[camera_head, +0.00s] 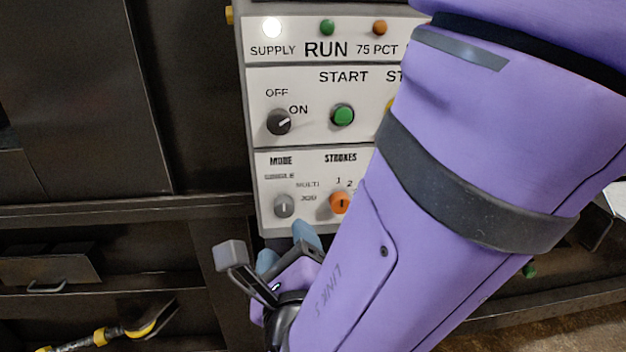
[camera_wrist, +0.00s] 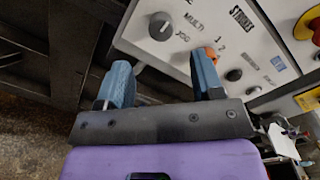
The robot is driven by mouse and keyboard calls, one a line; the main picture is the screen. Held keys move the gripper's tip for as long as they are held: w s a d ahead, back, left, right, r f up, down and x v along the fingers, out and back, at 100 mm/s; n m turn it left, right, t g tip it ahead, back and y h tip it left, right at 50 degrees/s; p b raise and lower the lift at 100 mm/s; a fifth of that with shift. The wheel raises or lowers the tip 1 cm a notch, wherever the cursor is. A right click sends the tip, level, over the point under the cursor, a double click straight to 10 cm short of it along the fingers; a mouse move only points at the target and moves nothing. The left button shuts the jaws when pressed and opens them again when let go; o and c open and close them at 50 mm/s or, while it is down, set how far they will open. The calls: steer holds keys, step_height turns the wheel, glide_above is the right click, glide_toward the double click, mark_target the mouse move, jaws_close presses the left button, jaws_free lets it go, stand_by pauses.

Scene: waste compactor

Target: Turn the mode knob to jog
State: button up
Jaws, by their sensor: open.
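The mode knob (camera_head: 283,206) is a small grey round knob at the lower left of the white panel. SINGLE is printed above it; MULTI and JOG are to its right. Its pale mark looks about vertical in the head view; I cannot tell which label it points to. It also shows in the wrist view (camera_wrist: 160,26), beyond my fingertips. My gripper (camera_head: 286,243) is open, its two blue fingers apart and empty, just below the knob and not touching it. In the wrist view, my gripper (camera_wrist: 164,75) has the knob ahead, roughly between the finger lines.
The orange strokes knob (camera_head: 340,203) is right of the mode knob, close to one finger in the wrist view. Above are the off/on knob (camera_head: 279,122) and green start button (camera_head: 342,115). A red button (camera_wrist: 316,28) is farther right. My arm hides the panel's right side.

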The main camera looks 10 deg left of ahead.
mark_target(284, 211)
steer(key=x, duration=0.8)
steer(key=shift+w, duration=0.4)
steer(key=c, duration=0.9)
